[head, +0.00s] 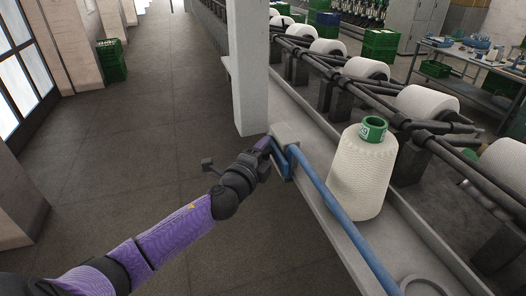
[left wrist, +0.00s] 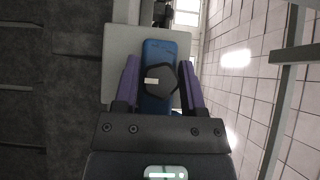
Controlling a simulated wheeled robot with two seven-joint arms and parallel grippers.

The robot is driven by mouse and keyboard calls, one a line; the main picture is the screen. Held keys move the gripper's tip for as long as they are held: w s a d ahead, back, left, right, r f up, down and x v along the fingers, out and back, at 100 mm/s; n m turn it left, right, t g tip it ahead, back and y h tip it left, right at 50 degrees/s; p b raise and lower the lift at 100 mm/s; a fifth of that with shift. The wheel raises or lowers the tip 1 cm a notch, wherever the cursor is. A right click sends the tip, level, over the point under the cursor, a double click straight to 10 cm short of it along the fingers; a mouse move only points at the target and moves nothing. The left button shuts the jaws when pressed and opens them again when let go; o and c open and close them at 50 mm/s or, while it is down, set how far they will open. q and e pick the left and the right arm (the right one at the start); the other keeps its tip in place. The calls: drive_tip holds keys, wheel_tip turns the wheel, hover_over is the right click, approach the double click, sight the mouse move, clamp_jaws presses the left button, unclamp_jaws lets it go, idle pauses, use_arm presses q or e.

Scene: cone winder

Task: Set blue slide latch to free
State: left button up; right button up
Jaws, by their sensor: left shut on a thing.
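The blue slide latch (left wrist: 158,50) is a blue bar with a dark hexagonal knob (left wrist: 162,84) on it, in front of a pale grey plate (left wrist: 119,62). In the left wrist view, my left gripper (left wrist: 162,80) has its purple fingers on either side of the knob and is shut on it. In the head view my left gripper (head: 266,146) reaches the end of the grey machine bed, beside a blue part (head: 284,166) there. The gripper hides most of the latch from the head camera. My right gripper is in neither view.
A long blue rail (head: 338,212) runs along the bed's front edge. A large white yarn cone with a green top (head: 361,172) stands behind it. A pale pillar (head: 249,70) rises just beyond my gripper. Floor (head: 150,150) to the left is open.

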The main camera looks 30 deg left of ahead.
use_arm(q)
clamp_jaws()
drive_tip(key=shift+f, duration=0.1)
drive_tip(key=w+a+b, duration=0.1)
drive_tip(key=a, duration=0.1)
drive_tip(key=w+a, duration=0.2)
drive_tip(key=shift+w+b, duration=0.15)
drive_tip(key=shift+b, duration=0.2)
drive_tip(key=o, duration=0.7)
unclamp_jaws()
drive_tip(key=shift+o, duration=1)
drive_tip(key=shift+w+a, duration=0.1)
drive_tip(key=shift+a, duration=0.05)
